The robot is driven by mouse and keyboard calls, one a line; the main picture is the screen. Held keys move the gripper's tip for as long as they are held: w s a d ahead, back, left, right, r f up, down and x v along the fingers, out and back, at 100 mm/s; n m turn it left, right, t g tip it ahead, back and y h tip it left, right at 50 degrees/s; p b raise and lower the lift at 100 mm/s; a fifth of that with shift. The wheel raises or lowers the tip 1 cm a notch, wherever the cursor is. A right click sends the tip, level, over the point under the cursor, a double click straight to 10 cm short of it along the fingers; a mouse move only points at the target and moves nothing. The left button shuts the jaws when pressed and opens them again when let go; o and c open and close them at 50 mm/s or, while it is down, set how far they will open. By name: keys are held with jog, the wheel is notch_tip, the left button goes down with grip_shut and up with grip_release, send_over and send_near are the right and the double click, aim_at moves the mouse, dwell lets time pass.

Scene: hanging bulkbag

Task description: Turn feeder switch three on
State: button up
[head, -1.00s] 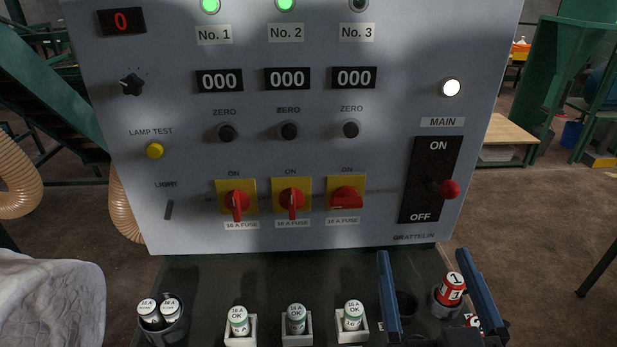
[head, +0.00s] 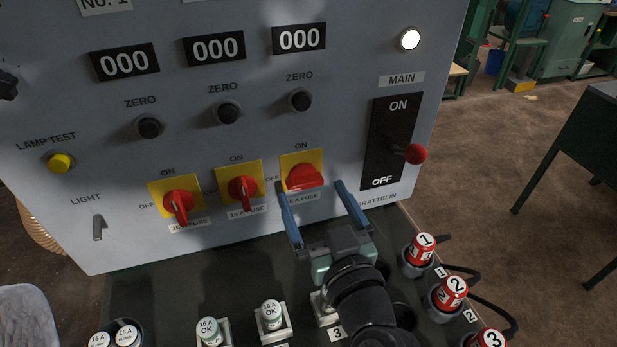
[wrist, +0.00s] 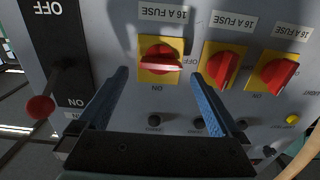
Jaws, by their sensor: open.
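Feeder switch three (head: 304,177) is a red knob on a yellow plate, rightmost of the row of three. Its grip bar lies crosswise, level with the panel's lettering, not pointing at ON. It also shows upside down in the wrist view (wrist: 161,58). Switch one (head: 180,203) and switch two (head: 243,191) have their bars turned up and down. My gripper (head: 314,190) has its two blue fingers spread wide and holds nothing. In the wrist view, the gripper (wrist: 162,75) has the knob centred between and beyond its fingertips; contact cannot be made out.
The main switch (head: 398,140), with a red ball knob, stands right of switch three. Below the panel, a dark shelf holds white-green fuses (head: 271,314) in holders and red numbered plugs (head: 423,249) with cables at the right.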

aim_at(308, 185)
jog(key=shift+x, duration=1.65)
jog(key=c, duration=1.3)
